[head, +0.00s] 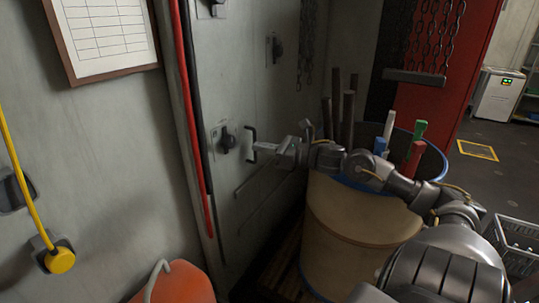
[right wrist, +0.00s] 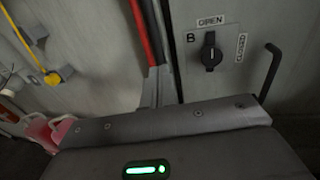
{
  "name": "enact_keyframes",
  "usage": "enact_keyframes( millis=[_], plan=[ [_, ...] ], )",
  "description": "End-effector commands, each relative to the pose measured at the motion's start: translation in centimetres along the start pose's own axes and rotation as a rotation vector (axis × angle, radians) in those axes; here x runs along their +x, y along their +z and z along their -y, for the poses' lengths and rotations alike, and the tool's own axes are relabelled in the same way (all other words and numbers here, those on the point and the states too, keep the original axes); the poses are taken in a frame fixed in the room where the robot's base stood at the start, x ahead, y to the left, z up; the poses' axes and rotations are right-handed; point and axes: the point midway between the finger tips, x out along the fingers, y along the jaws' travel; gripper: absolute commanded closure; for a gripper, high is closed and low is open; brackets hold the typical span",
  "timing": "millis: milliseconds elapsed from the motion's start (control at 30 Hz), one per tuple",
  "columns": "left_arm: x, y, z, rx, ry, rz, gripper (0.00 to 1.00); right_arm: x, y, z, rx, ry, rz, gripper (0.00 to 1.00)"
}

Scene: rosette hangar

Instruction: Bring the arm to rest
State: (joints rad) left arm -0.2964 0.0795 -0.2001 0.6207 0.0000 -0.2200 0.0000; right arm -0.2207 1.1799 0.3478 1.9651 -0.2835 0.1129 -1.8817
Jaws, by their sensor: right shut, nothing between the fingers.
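My right arm reaches in from the right in the head view, and its gripper (head: 266,148) is shut with nothing between the fingers. It is close to a black bar handle (head: 250,143) on the grey cabinet door; I cannot tell whether they touch. A black knob (head: 228,141) sits just left of the handle. In the right wrist view the knob (right wrist: 210,52) is marked B, with OPEN above it and CLOSED to its right; its grip stands roughly upright. The handle (right wrist: 271,72) shows at the right there. My left gripper is not in view.
A tan drum (head: 355,215) holding rods and coloured-handled tools stands under my right forearm. Chains (head: 430,35) hang above it. A red hose (head: 188,110) runs down the left of the door. An orange object (head: 178,284) is at the bottom. Open floor lies at the far right.

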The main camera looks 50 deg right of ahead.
Motion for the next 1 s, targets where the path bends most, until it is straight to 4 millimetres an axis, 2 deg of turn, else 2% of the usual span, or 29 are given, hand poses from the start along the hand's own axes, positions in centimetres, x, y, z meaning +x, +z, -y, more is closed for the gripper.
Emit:
enact_keyframes(
  millis=[100, 300, 767, 867, 967, 1000],
  plan=[
    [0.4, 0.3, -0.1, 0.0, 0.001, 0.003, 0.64, -1.2, -0.2, -0.1, 0.003, -0.003, -0.001, 1.0],
    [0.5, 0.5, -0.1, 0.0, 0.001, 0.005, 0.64, -2.1, -0.1, -0.3, 0.0, -0.002, -0.001, 1.0],
    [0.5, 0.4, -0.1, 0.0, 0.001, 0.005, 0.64, -2.3, -0.2, -0.1, 0.009, -0.008, -0.001, 1.0],
    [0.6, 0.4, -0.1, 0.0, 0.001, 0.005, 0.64, -2.6, -1.8, 1.3, 0.083, -0.049, -0.005, 1.0],
    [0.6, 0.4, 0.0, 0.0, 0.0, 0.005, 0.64, -3.7, -5.7, 4.1, 0.259, -0.14, -0.012, 1.0],
    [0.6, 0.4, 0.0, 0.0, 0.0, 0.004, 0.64, -4.3, -8.0, 5.5, 0.353, -0.189, -0.015, 1.0]
  ],
)
